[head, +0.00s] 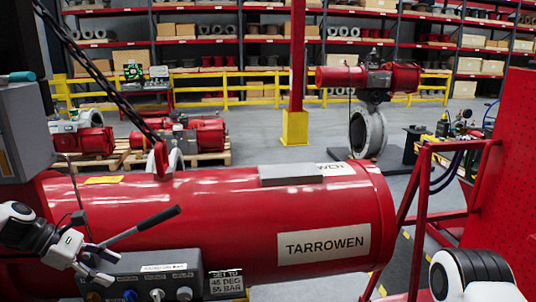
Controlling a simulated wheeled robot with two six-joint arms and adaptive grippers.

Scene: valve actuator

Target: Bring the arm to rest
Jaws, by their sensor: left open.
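My left gripper (104,265) is at the lower left, in front of the large red valve actuator (230,215) labelled TARROWEN. Its fingers are apart and I see nothing between them. A lever with a dark grip (152,222) rises to the right from just beside the upper finger; I cannot tell whether they touch. A grey control panel (135,280) with several knobs lies just below and behind the fingers. My right arm (470,276) shows only as a white and black link at the lower right; its gripper is outside the picture.
A black chain (95,68) runs down to a red hook (160,158) over the actuator. A red frame (420,200) and red perforated panel (505,170) stand at the right. Behind are a valve assembly (368,130), pallets, a yellow rail and shelves. Grey floor (260,130) is open between.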

